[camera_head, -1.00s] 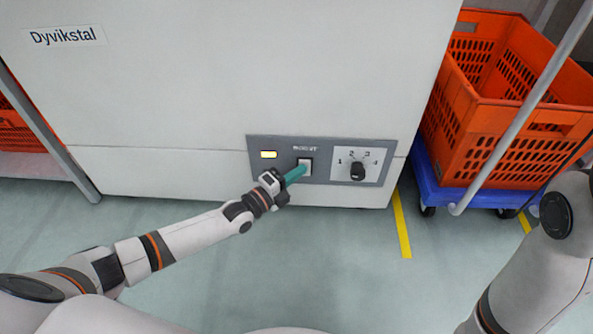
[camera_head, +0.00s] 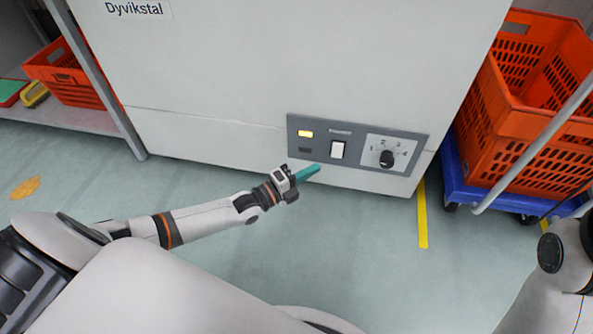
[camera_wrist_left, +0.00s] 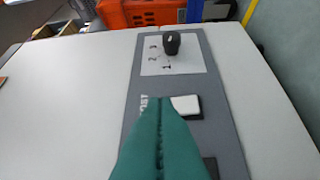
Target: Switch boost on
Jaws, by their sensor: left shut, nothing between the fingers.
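The grey control panel (camera_head: 400,141) sits low on the front of a white cabinet (camera_head: 300,60) labelled "Dyvikstal". It carries a white rocker switch (camera_head: 338,150) in a dark frame under a small blurred label, an amber lit lamp (camera_head: 305,133) to the left, and a black knob (camera_head: 387,158) to the right. My left gripper (camera_head: 312,170) has teal fingers, shut and empty, just below and left of the switch and seemingly apart from it. In the left wrist view the fingers (camera_wrist_left: 160,145) partly cover the panel beside the switch (camera_wrist_left: 186,105). My right gripper is out of view.
An orange tote (camera_head: 530,150) on a blue dolly (camera_head: 455,178) stands right of the cabinet, behind a grey post. Another orange tote (camera_head: 70,85) is on a shelf at left. Green floor before the cabinet is open, with a yellow line (camera_head: 422,215).

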